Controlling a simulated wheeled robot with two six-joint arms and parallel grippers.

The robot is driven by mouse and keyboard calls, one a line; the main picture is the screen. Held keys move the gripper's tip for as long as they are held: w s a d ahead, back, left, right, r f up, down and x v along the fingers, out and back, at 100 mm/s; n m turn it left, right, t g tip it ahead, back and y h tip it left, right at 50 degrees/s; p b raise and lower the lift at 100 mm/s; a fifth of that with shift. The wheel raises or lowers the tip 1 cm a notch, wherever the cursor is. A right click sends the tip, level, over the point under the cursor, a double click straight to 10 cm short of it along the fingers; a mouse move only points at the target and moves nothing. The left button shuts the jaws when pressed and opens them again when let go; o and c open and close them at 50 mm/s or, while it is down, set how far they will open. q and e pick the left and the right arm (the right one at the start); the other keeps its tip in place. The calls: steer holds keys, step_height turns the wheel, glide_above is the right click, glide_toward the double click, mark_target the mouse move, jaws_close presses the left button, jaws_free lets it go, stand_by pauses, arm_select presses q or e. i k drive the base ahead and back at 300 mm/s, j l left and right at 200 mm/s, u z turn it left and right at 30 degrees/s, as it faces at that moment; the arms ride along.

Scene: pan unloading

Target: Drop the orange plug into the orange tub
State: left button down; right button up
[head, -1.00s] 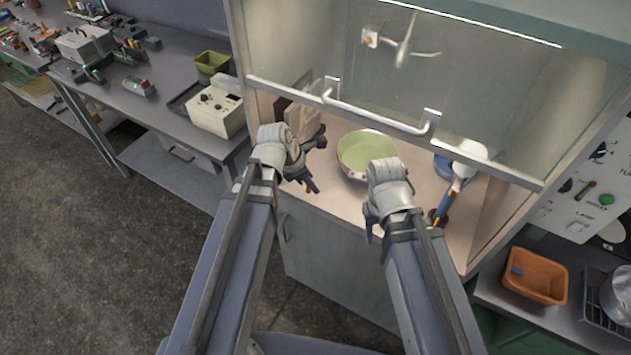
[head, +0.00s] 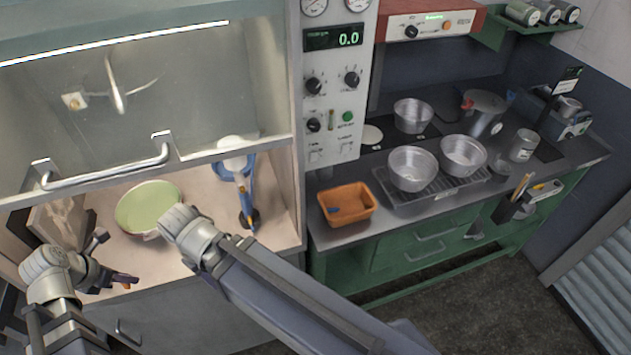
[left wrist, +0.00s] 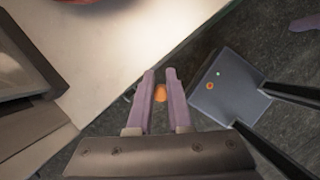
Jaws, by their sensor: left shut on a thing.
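The orange plug (left wrist: 160,93) is a small orange piece between the two purple fingers of my left gripper (left wrist: 160,78) in the left wrist view. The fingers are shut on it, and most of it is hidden. In the head view my left gripper (head: 126,280) is at lower left, at the front edge of the hood's work surface. The orange tub (head: 347,216) stands on the dark bench right of the hood, well away from the left gripper. A small blue thing lies in it. My right wrist is in front of the hood; its fingers are hidden or unclear.
A pale green pan (head: 149,207) and a blue stand (head: 245,192) are inside the fume hood under its raised glass sash (head: 100,180). Metal pots (head: 413,169) on a rack stand right of the tub. My right arm crosses between the left gripper and the tub.

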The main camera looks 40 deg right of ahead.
mark_target(340, 215)
steer(key=k+l+z, duration=0.2)
steer(key=l+z, duration=0.15)
steer(key=l, duration=0.5)
steer(key=k+l+z, duration=0.1)
steer(key=l+z, duration=0.25)
steer(key=l, duration=0.5)
steer(key=l+z, duration=0.3)
steer(key=l, duration=0.55)
